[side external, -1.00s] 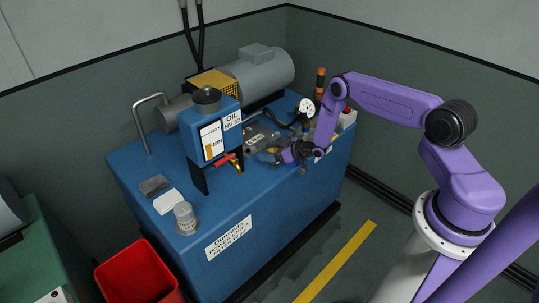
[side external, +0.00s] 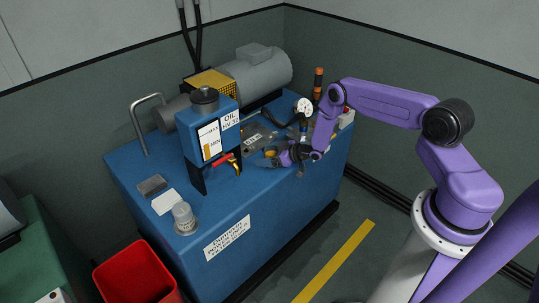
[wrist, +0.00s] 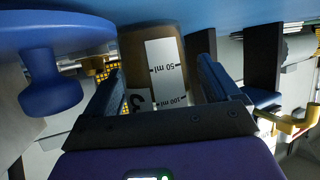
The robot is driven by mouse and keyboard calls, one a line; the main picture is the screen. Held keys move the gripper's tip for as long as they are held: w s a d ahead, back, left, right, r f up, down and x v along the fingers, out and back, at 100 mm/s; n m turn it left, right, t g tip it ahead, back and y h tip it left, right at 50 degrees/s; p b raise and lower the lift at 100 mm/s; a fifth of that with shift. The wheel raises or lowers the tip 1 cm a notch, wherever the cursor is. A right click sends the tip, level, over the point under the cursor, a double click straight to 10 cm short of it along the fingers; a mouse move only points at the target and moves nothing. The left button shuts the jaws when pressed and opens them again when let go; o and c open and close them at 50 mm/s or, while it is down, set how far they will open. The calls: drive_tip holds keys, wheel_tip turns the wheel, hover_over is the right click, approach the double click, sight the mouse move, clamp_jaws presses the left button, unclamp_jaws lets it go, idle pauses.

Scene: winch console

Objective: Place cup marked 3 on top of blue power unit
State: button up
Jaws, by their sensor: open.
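The cup marked 3 (wrist: 172,62) shows in the wrist view with a white scale label reading 50 ml and 100 ml and part of a 3. It stands between the two fingers of my gripper (wrist: 158,78), which is open with a finger on each side. In the side view my gripper (side external: 272,157) is low over the right part of the blue power unit (side external: 225,240). There the cup is too small and covered to make out clearly. Whether the fingers touch it, I cannot tell.
A blue oil tank (side external: 203,122) on legs, with a red-handled tap (side external: 222,160), stands left of my gripper. A grey motor (side external: 262,75) and a gauge (side external: 304,106) are behind. A grey ribbed cap (side external: 183,215) is at the front left. A red bin (side external: 135,272) stands on the floor.

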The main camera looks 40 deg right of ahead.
drive_tip(key=shift+r, duration=0.15)
drive_tip(key=shift+s+d, duration=0.15)
drive_tip(key=shift+s, duration=0.05)
drive_tip(key=v, duration=1.2)
drive_tip(key=w+a+r+n+g, duration=0.3)
drive_tip(key=w+a+r+g, duration=0.1)
drive_tip(key=a+r, duration=0.5)
drive_tip(key=s+a+r+n+g+h, duration=0.2)
drive_tip(key=s+a+r+g, duration=0.1)
drive_tip(key=s+a+r, duration=0.65)
drive_tip(key=s+a+r+n+g+h, duration=0.15)
drive_tip(key=s+a+r, duration=0.35)
drive_tip(key=s+r, duration=0.5)
drive_tip(key=s+d+r+n+g, duration=0.1)
drive_tip(key=s+d+g, duration=0.1)
drive_tip(key=s, duration=0.7)
drive_tip(key=s+d+r+g+h, duration=0.1)
drive_tip(key=s+d+r+g, duration=0.1)
drive_tip(key=s, duration=0.7)
drive_tip(key=shift+s+d+n, duration=0.3)
drive_tip(key=shift+d+n, duration=0.05)
drive_tip(key=shift+d, duration=0.25)
